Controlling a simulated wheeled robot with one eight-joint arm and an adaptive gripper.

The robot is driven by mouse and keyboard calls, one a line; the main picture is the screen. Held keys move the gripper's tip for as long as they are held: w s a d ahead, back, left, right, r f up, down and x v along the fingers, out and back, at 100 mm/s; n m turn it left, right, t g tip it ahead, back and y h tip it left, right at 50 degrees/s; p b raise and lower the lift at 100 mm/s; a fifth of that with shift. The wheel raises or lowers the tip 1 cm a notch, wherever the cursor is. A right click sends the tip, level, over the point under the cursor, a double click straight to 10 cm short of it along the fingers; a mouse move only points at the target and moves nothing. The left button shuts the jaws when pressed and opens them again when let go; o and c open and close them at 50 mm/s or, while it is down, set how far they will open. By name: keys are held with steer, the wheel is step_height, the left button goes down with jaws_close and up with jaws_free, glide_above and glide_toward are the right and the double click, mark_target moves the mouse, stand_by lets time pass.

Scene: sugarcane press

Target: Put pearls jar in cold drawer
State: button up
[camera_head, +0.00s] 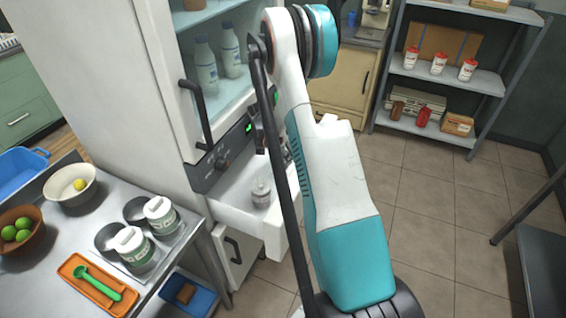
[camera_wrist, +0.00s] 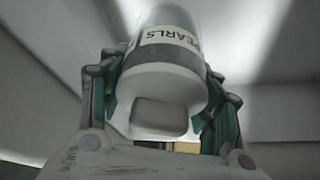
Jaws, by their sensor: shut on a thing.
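The pearls jar (camera_wrist: 172,85) fills the middle of the wrist view, with a pale body, a dark band and a label reading PEARLS. My gripper (camera_wrist: 165,90) is shut on it, with a green-lined finger on each side. Pale, flat walls surround the jar there. In the head view the cold drawer (camera_head: 232,205) is pulled out below the fridge's control panel. A small greyish jar (camera_head: 261,192) shows in it; I cannot tell whether it is the held one. My arm hides most of the gripper in the head view.
The white fridge (camera_head: 95,80) has a glass door with a dark handle and holds bottles (camera_head: 206,62). A steel counter (camera_head: 60,230) at the left carries bowls, lidded tubs (camera_head: 131,245) and an orange tray. A shelf rack (camera_head: 445,75) stands at the back right.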

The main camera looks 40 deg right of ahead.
mark_target(277, 150)
steer(key=shift+f+b, duration=0.65)
steer(key=shift+f, duration=1.4)
steer(key=shift+f, duration=0.1)
steer(key=o, duration=1.5)
steer(key=shift+p+v, duration=1.35)
steer(key=shift+v, duration=2.5)
